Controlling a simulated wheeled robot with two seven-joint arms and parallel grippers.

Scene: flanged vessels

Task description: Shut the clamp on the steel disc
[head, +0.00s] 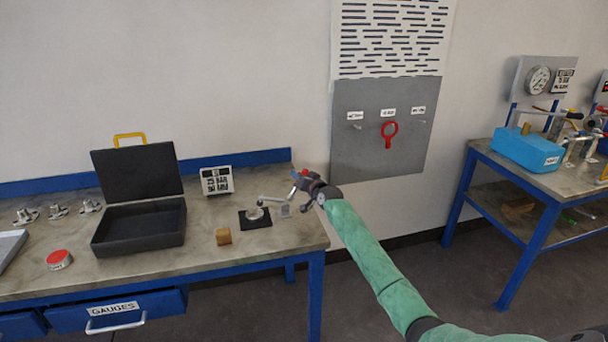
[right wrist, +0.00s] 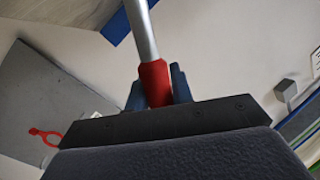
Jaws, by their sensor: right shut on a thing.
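The steel disc (head: 254,213) sits on a small black pad (head: 247,223) near the right end of the left bench. The clamp (head: 272,198), small grey metal, stands just right of the disc, with its arm toward it. Its parts are too small to tell how far it is closed. My right gripper (head: 306,180) is above the bench's right end. In the right wrist view its dark fingers (right wrist: 157,92) are shut on the red grip (right wrist: 153,78) of a metal bar (right wrist: 140,30), apparently the clamp's handle. My left gripper is not in view.
An open black case (head: 138,228), a wooden block (head: 223,237), a red-topped tin (head: 59,259) and a white labelled box (head: 216,180) share the bench. A grey board (head: 380,160) with a red ring hangs behind. A second bench (head: 545,180) stands right.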

